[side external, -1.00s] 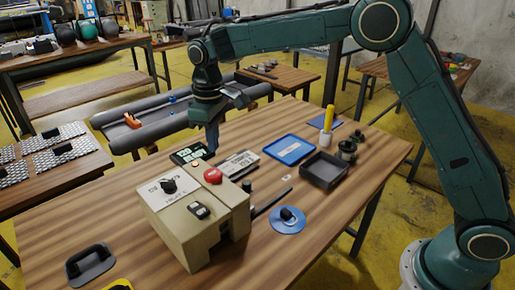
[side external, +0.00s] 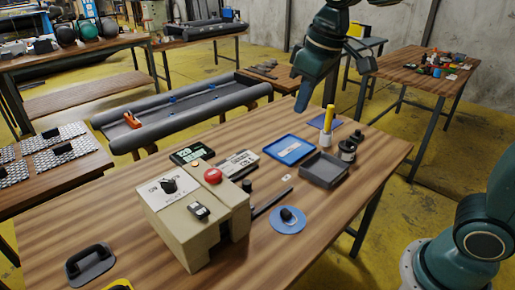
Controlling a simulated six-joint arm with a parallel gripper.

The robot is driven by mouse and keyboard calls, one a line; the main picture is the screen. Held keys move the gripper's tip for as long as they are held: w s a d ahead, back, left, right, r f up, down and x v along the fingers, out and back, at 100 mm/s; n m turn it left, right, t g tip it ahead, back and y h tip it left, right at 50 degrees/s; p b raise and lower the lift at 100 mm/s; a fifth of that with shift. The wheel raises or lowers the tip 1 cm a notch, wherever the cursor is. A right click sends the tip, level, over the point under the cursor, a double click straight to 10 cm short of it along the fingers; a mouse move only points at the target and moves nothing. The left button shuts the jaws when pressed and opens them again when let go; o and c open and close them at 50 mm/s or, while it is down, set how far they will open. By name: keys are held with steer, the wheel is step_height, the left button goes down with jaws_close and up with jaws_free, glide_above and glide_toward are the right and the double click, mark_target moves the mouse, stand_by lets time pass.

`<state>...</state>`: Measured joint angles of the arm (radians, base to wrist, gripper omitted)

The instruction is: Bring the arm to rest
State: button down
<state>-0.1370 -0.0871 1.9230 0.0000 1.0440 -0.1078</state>
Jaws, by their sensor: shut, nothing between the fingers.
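My gripper (side external: 301,92) is at the upper middle of the side external view, raised above the far side of the wooden table (side external: 95,220). Its fingers are together and point down, with nothing between them. It touches nothing that I can see. The middle of my arm is out of the frame at the top. My base (side external: 440,262) stands at the lower right, beside the table.
A beige control box (side external: 165,225) with a red button (side external: 213,175) stands on the table. A grey inflatable boat (side external: 190,110) lies behind.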

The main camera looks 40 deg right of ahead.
steer(key=s+d+f+m+t, duration=0.1)
steer(key=s+d, duration=0.1)
steer(key=s, duration=0.7)
steer(key=s+d+f+m+t, duration=0.1)
steer(key=s+d+f, duration=0.1)
steer(key=s, duration=0.6)
steer(key=shift+s+d+f+m+t, duration=0.3)
steer(key=shift+s+d+m, duration=0.05)
steer(key=shift+d+m, duration=0.1)
steer(key=c, duration=2.2)
jaws_free()
